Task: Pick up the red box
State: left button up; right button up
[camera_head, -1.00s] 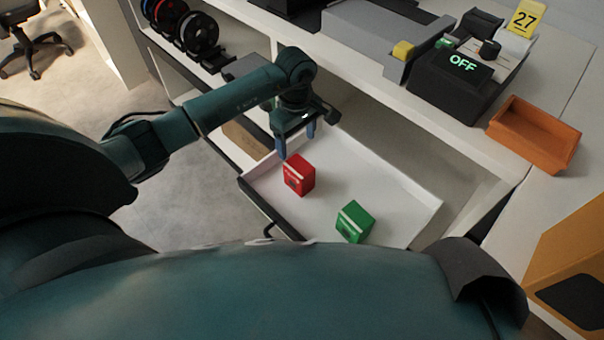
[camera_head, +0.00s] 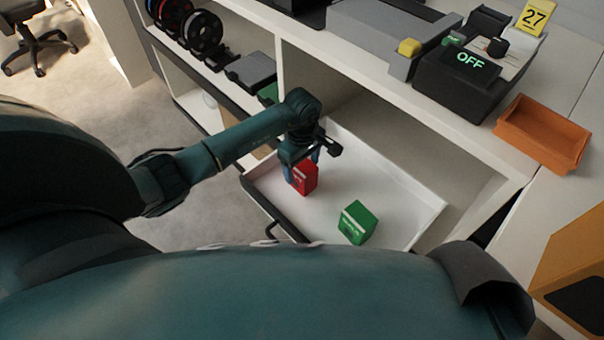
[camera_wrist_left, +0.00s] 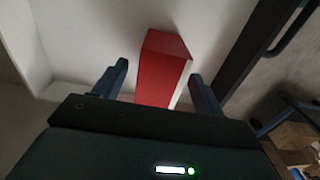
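The red box (camera_head: 306,178) stands in the white open drawer (camera_head: 385,200), near its left end. It also shows in the left wrist view (camera_wrist_left: 162,75), between the two blue fingers. My left gripper (camera_head: 301,168) is open and lowered over the red box, one finger on each side. In the left wrist view my left gripper (camera_wrist_left: 160,85) shows a gap at the left finger and a smaller one at the right. A green box (camera_head: 356,222) stands in the drawer to the right of the red box. My right gripper is not in view.
The drawer's walls surround both boxes, with bare floor between and behind them. The cabinet top above holds a black device reading OFF (camera_head: 462,75) and an orange tray (camera_head: 543,132). Several spools (camera_head: 202,32) stand on a shelf at the upper left.

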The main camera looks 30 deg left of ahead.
pick_arm(q)
jog(key=c, duration=1.1)
jog(key=shift+o, duration=0.2)
jog(key=shift+r, duration=0.15)
